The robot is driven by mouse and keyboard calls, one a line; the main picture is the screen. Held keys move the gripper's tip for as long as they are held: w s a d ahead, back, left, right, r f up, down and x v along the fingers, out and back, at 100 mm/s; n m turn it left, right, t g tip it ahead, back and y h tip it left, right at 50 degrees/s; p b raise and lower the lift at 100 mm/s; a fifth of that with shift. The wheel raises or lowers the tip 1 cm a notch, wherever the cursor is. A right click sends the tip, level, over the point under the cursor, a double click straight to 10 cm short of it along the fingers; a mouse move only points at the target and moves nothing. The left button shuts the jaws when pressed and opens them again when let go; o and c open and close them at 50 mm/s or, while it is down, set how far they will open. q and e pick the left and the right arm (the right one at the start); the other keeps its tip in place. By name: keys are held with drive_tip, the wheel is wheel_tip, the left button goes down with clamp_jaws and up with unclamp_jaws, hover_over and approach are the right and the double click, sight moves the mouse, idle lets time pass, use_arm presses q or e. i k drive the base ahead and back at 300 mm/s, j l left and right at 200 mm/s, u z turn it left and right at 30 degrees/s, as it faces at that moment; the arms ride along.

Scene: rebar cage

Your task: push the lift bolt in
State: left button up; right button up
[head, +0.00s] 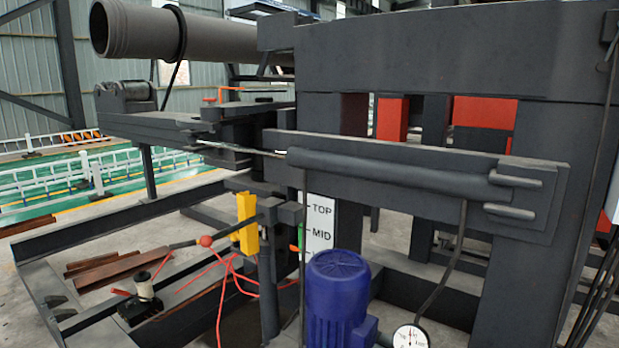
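I cannot tell for sure which part is the lift bolt. A dark lever with a red ball knob (206,241) sticks out to the left beside a yellow block (246,222) on the machine frame. Behind a dark post, a white scale plate (318,226) reads TOP and MID; its lower part is hidden by the blue motor. A small green piece (301,237) shows at the plate's left edge. Neither of my grippers is in view.
A blue motor (338,300) and a round gauge (410,337) stand at the front. A heavy dark beam with a cylinder (390,170) crosses the middle right. Red cables (232,280) hang below the yellow block. Brown bars (105,262) lie on the floor at left.

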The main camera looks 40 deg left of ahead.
sight(206, 241)
drive_tip(key=u, duration=1.9)
